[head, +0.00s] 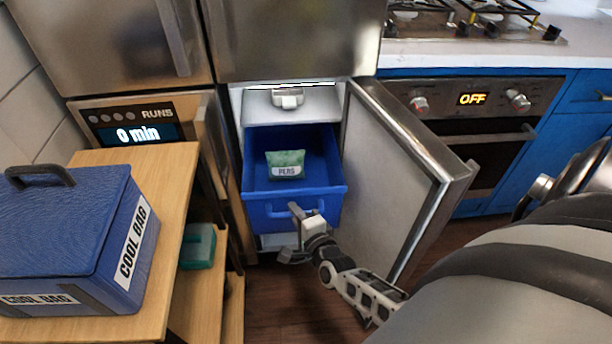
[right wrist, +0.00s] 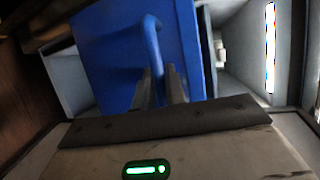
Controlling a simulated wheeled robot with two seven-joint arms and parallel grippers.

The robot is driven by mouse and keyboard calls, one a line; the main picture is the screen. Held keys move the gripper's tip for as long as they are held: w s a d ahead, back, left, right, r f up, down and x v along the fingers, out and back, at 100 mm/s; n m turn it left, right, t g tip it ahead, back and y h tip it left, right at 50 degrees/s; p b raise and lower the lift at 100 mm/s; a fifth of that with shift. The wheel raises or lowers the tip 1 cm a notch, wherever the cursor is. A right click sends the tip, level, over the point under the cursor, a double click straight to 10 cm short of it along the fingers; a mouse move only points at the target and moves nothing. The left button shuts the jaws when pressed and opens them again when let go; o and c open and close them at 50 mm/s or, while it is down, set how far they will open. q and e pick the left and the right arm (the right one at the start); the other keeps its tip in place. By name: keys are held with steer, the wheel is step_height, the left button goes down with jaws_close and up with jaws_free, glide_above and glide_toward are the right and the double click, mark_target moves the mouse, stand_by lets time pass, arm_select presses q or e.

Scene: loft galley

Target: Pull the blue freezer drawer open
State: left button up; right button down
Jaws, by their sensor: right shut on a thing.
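The blue freezer drawer (head: 262,215) stands pulled out of the freezer compartment, its inside showing in the head view. A green bag of peas (head: 285,164) lies in it. My right gripper (head: 305,214) is at the drawer's front, shut on its handle. In the right wrist view the drawer front (right wrist: 105,50) fills the upper middle, and the blue handle (right wrist: 152,45) runs down between the fingers (right wrist: 160,88). The fingertips partly hide the handle. My left gripper is not in view.
The open freezer door (head: 400,160) stands to the right of the drawer. A wooden stand (head: 180,200) with a blue cool bag (head: 65,235) is at the left. An oven (head: 485,130) is beyond the door. Some bare floor shows below the drawer.

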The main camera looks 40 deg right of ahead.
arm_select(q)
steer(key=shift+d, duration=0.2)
arm_select(e)
steer(key=shift+s+a, duration=0.25)
steer(key=shift+s, duration=0.05)
steer(key=c, duration=1.7)
jaws_free()
steer(key=shift+c, duration=0.2)
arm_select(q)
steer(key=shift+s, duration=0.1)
arm_select(e)
steer(key=shift+s, duration=0.1)
arm_select(q)
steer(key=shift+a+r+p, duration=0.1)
steer(key=shift+p, duration=0.45)
arm_select(e)
steer(key=v, duration=1.6)
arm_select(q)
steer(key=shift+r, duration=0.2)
arm_select(e)
steer(key=shift+d, duration=0.1)
